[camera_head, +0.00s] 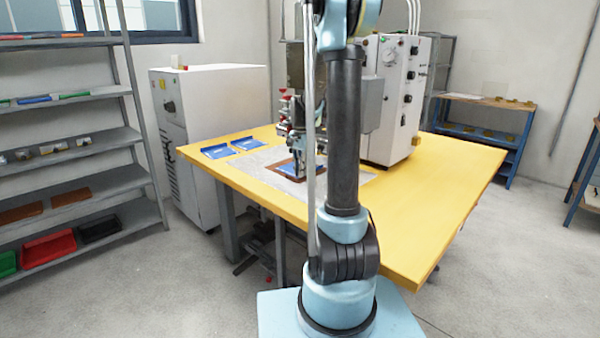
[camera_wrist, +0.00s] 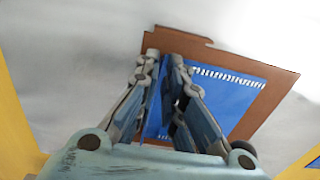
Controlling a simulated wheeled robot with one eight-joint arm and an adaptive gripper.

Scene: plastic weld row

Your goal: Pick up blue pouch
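A flat blue pouch (camera_wrist: 238,98) with a white ribbed strip along one edge lies on a brown plate (camera_wrist: 272,104) in the wrist view. In the head view the same blue and brown show beside my gripper, partly hidden by it. My gripper (camera_wrist: 165,57) is over the pouch and plate, its fingertips close together with a narrow gap. Blue shows between the fingers; whether the pouch is gripped or only lies behind them is unclear. Two more blue pouches lie at the table's left edge, one nearer (camera_head: 216,151) and one farther (camera_head: 248,143).
The yellow table (camera_head: 440,205) carries a pale mat (camera_head: 350,180) and a white machine with dials (camera_head: 396,100). A white cabinet (camera_head: 215,120) stands behind on the left. A grey shelf rack (camera_head: 85,185) is at far left. The table's right part is clear.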

